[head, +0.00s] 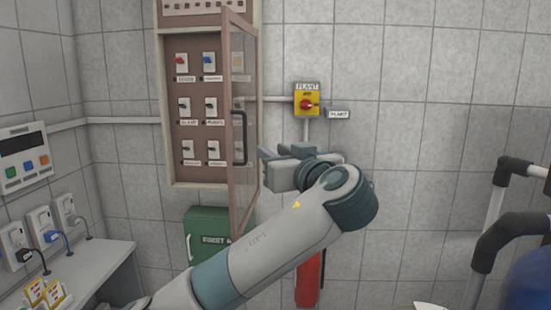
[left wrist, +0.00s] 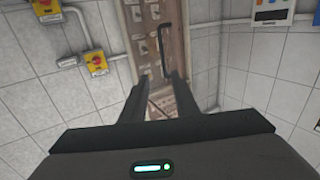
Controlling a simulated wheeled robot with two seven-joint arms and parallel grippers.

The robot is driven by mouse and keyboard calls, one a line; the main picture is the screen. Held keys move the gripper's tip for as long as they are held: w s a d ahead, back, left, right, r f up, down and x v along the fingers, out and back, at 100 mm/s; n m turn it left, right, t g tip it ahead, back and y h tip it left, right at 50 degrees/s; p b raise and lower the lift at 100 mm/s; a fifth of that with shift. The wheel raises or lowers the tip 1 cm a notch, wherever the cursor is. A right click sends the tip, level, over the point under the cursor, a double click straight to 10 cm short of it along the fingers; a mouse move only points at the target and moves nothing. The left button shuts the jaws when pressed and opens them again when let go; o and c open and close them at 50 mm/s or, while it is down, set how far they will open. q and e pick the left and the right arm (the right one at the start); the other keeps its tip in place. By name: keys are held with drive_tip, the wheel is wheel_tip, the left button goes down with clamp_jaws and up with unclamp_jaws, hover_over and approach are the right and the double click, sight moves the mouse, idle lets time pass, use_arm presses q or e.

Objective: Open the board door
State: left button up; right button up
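The board (head: 167,120) is a brown wall cabinet with rows of labelled switches. Its framed, see-through door (head: 228,180) stands swung outward, hinged at the board's right side, so the switches on the left show uncovered. A black bar handle (head: 242,138) is on the door; it also shows in the left wrist view (left wrist: 164,48). My left gripper (head: 268,164) is just right of the door, near the handle's lower end. In the left wrist view its fingers (left wrist: 157,90) are apart, with the handle beyond them and nothing visibly held. My right gripper is out of view.
A yellow switch box (head: 307,99) with a red knob is on the wall to the right. A green box (head: 205,238) is below the board, and a red cylinder (head: 308,278) shows behind my arm. A grey counter (head: 95,268) stands left; dark pipes (head: 510,232) stand right.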

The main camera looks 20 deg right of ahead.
use_arm(q)
drive_tip(key=shift+w+f, duration=0.1)
clamp_jaws()
drive_tip(key=w+a+f+n+g+h, duration=0.1)
drive_tip(key=w+a+f+g+h, duration=0.2)
drive_tip(key=w+f, duration=0.45)
drive_tip(key=w+a+f+n+g+h, duration=0.15)
drive_tip(key=w+a+f+h, duration=0.3)
drive_tip(key=f, duration=0.65)
drive_tip(key=a+f+n+h, duration=0.2)
drive_tip(key=a+f+n, duration=0.1)
drive_tip(key=a, duration=0.3)
drive_tip(key=a+f+n+h, duration=0.3)
drive_tip(key=a, duration=0.3)
drive_tip(key=shift+a+f+n, duration=0.25)
drive_tip(key=shift+f+n, duration=0.05)
drive_tip(key=shift+n, duration=0.05)
drive_tip(key=shift+w, duration=0.1)
